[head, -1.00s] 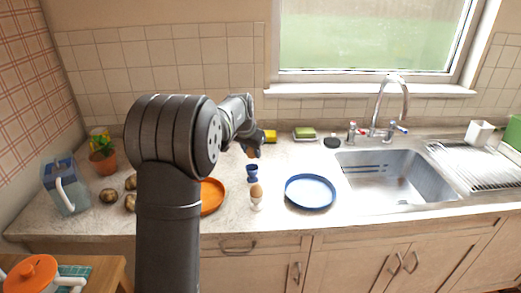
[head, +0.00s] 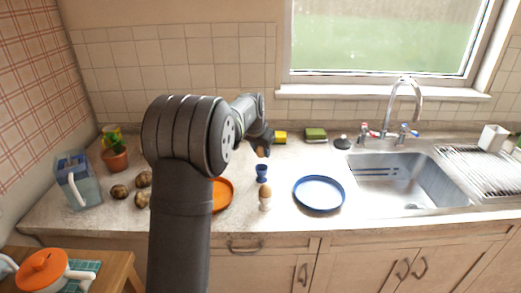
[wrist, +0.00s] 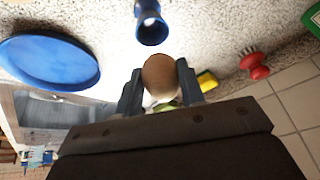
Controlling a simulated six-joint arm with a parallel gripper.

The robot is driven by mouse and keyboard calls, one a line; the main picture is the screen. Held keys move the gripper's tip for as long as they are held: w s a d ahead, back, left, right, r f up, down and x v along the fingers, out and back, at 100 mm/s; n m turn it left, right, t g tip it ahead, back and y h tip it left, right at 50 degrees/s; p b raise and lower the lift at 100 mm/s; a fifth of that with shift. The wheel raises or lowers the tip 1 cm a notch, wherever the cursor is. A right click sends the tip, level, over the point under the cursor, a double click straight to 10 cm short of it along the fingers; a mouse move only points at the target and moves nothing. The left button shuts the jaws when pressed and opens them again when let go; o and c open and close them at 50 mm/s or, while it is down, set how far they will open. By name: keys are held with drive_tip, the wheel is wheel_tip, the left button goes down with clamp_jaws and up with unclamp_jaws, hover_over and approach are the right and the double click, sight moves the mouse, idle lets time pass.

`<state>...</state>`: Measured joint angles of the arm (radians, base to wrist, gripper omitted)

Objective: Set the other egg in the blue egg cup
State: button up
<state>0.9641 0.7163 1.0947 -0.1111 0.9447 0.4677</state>
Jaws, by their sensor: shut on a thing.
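My gripper (head: 263,151) is shut on a brown egg (wrist: 160,77), which shows between the two fingers in the wrist view. In the head view this egg is small and partly hidden by the gripper. The blue egg cup (head: 262,172) stands upright on the counter, just below the held egg in the picture. The cup also shows in the wrist view (wrist: 152,28), apart from the egg, and it looks empty. Another brown egg (head: 265,191) sits in a white egg cup (head: 264,206) in front of the blue one.
A blue plate (head: 319,208) lies right of the cups. An orange plate (head: 225,196) lies left, partly hidden by my arm. Several potatoes (head: 119,191) are further left. A yellow thing (head: 281,138) and a green sponge (head: 315,134) are behind. The sink (head: 400,185) is right.

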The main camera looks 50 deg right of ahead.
drive_tip(key=shift+f, duration=0.1)
drive_tip(key=shift+f, duration=1.2)
drive_tip(key=shift+f, duration=1.3)
idle(0.4)
drive_tip(key=o, duration=0.7)
drive_tip(key=v, duration=1.7)
drive_tip(key=shift+s+a+r, duration=0.1)
drive_tip(key=shift+r, duration=0.1)
drive_tip(key=shift+f, duration=0.15)
